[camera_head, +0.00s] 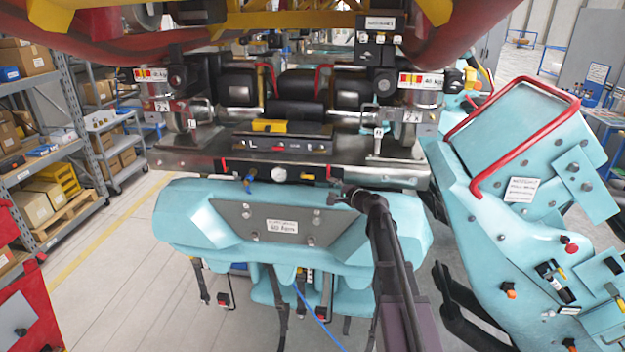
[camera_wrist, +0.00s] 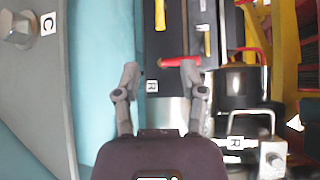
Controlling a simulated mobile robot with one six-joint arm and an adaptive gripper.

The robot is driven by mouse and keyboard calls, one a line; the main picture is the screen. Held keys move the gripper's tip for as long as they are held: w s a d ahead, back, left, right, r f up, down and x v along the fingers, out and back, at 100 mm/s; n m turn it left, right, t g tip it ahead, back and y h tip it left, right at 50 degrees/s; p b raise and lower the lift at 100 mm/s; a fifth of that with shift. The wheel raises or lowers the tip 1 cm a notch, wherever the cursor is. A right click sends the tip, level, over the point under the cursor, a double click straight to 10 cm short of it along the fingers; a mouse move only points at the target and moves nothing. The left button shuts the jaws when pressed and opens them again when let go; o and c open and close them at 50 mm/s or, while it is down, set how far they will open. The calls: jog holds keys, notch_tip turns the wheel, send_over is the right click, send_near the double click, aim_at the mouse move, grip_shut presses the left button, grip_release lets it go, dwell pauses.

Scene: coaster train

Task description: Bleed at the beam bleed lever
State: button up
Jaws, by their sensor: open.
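My gripper (camera_head: 352,193) is at the front of the metal beam (camera_head: 170,157), right of the small round gauge (camera_head: 279,174). A yellow handle (camera_wrist: 160,15) is farther up. Which lever is the beam bleed lever cannot be read.
A teal bumper (camera_head: 185,215) with a grey plate stands below the beam. A teal seat body (camera_head: 530,140) with a red bar (camera_head: 520,150) is close on the right. Shelves (camera_head: 40,115) stand at left. Open floor (camera_head: 105,250) lies between them and the bumper.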

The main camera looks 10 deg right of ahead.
aim_at(312, 177)
jog(key=b+x, duration=0.1)
jog(key=x, duration=1.1)
jog(key=shift+r+b, duration=0.1)
jog(key=shift+b, duration=0.2)
grip_shut()
